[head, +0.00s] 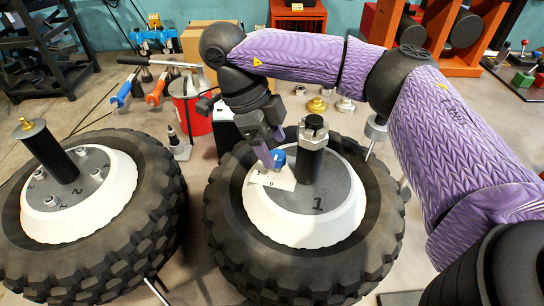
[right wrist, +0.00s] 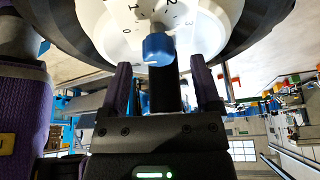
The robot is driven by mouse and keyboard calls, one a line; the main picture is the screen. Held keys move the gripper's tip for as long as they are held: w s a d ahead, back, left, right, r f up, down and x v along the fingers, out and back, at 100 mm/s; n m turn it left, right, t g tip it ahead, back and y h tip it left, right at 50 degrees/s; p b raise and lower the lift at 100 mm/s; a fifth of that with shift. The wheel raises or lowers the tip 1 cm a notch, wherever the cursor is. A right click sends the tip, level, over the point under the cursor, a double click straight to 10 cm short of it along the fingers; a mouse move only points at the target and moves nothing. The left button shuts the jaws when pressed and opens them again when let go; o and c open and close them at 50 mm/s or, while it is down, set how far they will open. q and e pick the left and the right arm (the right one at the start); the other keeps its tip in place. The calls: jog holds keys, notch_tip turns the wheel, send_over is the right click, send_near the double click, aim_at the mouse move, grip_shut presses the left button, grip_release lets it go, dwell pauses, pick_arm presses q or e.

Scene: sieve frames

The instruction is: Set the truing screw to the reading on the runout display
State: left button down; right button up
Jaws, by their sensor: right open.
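The truing screw shows as a blue knob (head: 278,157) on a white dial plate (head: 258,178) on the hub of the right wheel. In the right wrist view the blue knob (right wrist: 157,48) stands before the dial face (right wrist: 183,38), where digits 0, 1, 2 and 3 show; I cannot tell its setting. My right gripper (head: 270,150) reaches down to the knob from behind. It is open, and its fingertips (right wrist: 160,64) stand on either side of the knob with gaps. No readable runout display shows. My left gripper is out of view.
A black post with a nut (head: 313,140) rises from the hub just right of the knob. The left wheel (head: 78,200) has its own post (head: 50,150). A red bucket (head: 190,105), a cardboard box (head: 205,40) and several tools stand behind.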

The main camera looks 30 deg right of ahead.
jog(key=shift+x, duration=0.9)
grip_shut()
